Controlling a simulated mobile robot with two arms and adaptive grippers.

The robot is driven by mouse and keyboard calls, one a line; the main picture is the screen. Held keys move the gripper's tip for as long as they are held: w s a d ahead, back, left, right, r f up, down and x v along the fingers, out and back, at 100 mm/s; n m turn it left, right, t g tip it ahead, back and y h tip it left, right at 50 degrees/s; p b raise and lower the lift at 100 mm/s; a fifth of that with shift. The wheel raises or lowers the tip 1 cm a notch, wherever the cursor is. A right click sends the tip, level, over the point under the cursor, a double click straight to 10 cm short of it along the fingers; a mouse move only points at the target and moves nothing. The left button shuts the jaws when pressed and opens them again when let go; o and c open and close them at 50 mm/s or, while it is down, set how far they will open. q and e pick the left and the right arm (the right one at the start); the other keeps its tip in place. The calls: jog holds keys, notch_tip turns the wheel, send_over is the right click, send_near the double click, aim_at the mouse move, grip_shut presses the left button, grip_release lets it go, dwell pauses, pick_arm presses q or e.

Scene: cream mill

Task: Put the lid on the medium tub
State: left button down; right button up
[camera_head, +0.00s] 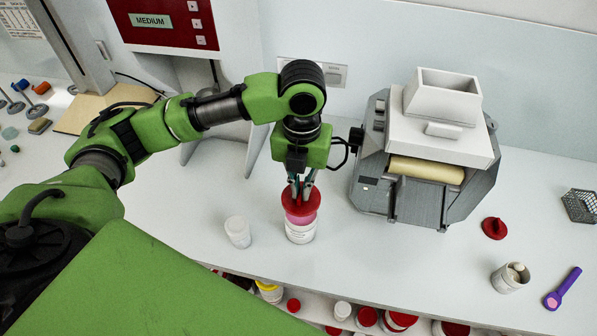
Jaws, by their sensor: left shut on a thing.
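My left gripper (301,184) points down, its fingers shut on a red lid (301,205). The lid is over a white tub (300,234) with a pink band at its top, standing upright on the counter in the middle. A little pink shows between the lid and the white wall. I cannot tell whether the lid touches the rim. My right gripper is not in view.
A small whitish tub (238,232) stands to the left. A grey mill (428,155) is close on the right. Beyond it are another red lid (495,229), a metal cup (509,279), a purple scoop (562,290) and a wire basket (579,206). Several tubs sit below the counter edge.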

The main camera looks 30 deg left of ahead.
pick_arm(q)
jog(key=shift+f+b, duration=1.6)
jog(key=shift+b, duration=0.15)
jog(key=shift+f, duration=0.7)
jog(key=shift+p, duration=1)
jog(key=shift+f+p, duration=0.6)
jog(key=shift+p, duration=0.35)
dwell(1.0)
jog(key=c, duration=2.1)
grip_release()
jog(key=shift+c, duration=0.2)
